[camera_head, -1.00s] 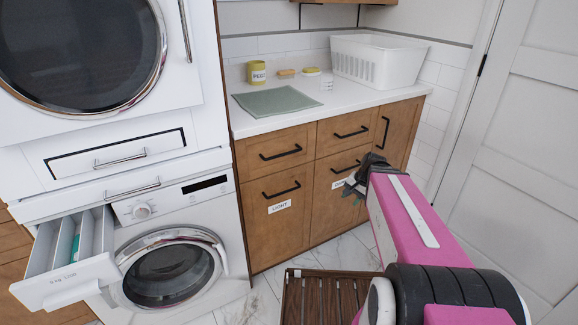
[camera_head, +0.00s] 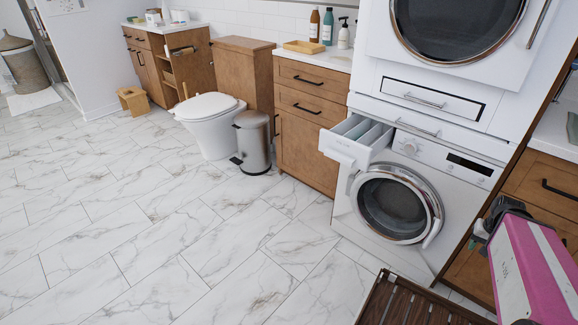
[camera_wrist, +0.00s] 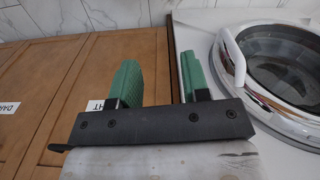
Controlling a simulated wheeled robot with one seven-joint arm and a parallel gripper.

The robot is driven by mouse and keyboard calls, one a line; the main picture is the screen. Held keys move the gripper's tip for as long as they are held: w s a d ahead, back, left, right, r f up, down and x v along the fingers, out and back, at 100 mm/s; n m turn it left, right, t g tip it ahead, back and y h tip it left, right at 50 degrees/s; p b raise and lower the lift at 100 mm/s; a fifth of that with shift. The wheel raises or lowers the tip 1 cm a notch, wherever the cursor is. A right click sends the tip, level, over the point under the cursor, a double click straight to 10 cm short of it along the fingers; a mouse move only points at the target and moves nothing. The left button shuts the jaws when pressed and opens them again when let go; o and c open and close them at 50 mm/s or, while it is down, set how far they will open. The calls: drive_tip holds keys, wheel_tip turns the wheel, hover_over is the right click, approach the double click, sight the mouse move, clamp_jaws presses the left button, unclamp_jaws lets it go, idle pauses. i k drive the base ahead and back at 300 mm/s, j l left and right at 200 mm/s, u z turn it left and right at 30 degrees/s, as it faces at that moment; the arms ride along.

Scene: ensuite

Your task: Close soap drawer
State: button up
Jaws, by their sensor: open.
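The soap drawer (camera_head: 345,148) is pulled out of the upper left of the white washing machine (camera_head: 398,205). Its open compartments face up, and its front stands out to the left of the round door. My gripper (camera_head: 482,232) is at the right edge of the head view, to the right of the washer and apart from the drawer. In the wrist view my gripper (camera_wrist: 160,82) shows two green fingers spread apart with nothing between them. The washer's round door (camera_wrist: 282,68) is to their right there, and the soap drawer is out of that view.
A slatted wooden mat (camera_head: 420,305) lies on the floor before the washer. A wooden cabinet (camera_head: 312,110), metal bin (camera_head: 253,140) and toilet (camera_head: 210,120) stand to the left. The tiled floor (camera_head: 190,250) in front of them is clear.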

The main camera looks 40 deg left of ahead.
sight(359, 137)
drive_tip(key=i+u, duration=0.1)
drive_tip(key=u, duration=0.75)
drive_tip(key=i+u, duration=0.15)
drive_tip(key=u, duration=0.25)
drive_tip(key=l+u, duration=0.1)
drive_tip(key=u, duration=0.35)
drive_tip(key=i, duration=0.05)
